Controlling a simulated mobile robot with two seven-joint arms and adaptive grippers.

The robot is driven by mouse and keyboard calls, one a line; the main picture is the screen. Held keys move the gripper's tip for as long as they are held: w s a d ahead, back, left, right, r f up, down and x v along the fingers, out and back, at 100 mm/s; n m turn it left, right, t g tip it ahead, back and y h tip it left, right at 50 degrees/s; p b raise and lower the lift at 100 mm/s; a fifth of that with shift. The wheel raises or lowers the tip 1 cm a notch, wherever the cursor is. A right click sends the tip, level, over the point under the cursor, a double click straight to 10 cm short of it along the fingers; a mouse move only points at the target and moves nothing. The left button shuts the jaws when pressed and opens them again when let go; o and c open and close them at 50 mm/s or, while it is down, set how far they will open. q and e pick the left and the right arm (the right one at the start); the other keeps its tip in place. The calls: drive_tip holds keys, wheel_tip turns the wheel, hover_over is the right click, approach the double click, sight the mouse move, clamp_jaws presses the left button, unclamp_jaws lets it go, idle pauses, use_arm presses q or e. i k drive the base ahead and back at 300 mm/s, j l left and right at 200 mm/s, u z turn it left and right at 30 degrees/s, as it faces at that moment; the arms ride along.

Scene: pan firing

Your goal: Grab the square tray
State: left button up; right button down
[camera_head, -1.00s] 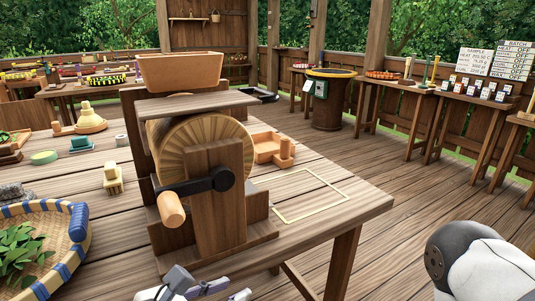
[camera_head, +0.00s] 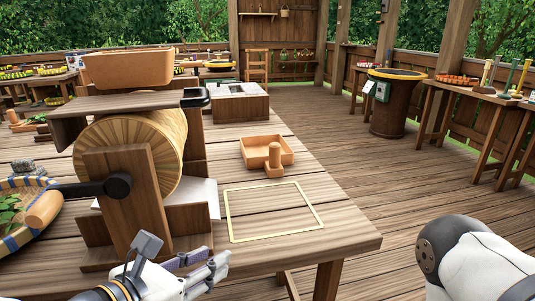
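The square tray (camera_head: 256,142) is a shallow orange-brown wooden tray with low walls. It lies on the table near its right side, behind a pale square outline (camera_head: 232,213) marked on the tabletop. My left gripper (camera_head: 216,261) is at the bottom, in front of the table's near edge, well short of the tray. Its two fingers look apart, with nothing between them. My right gripper is out of view; only a white and grey part of my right arm shows at the lower right.
A wooden roller machine (camera_head: 127,190) with a crank and a top bin (camera_head: 140,70) stands left of the outline. A woven basket with leaves (camera_head: 18,235) is at far left. A box-like stand (camera_head: 238,105) is behind the tray. The outlined area is clear.

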sight(270, 153)
drive_tip(key=i+l+u, duration=0.1)
drive_tip(key=l+u, duration=0.15)
drive_tip(key=l, duration=0.5)
drive_tip(key=l+u, duration=0.3)
drive_tip(key=l, duration=0.4)
drive_tip(key=i+l+u, duration=0.2)
drive_tip(key=l, duration=0.25)
drive_tip(key=l+u, duration=0.25)
drive_tip(key=l, duration=0.2)
drive_tip(key=i+l+u, duration=0.2)
drive_tip(key=l, duration=0.35)
drive_tip(key=i+l+u, duration=0.15)
drive_tip(key=i+l, duration=0.2)
drive_tip(key=i+l+u, duration=0.1)
drive_tip(key=i+l, duration=0.2)
drive_tip(key=l, duration=0.2)
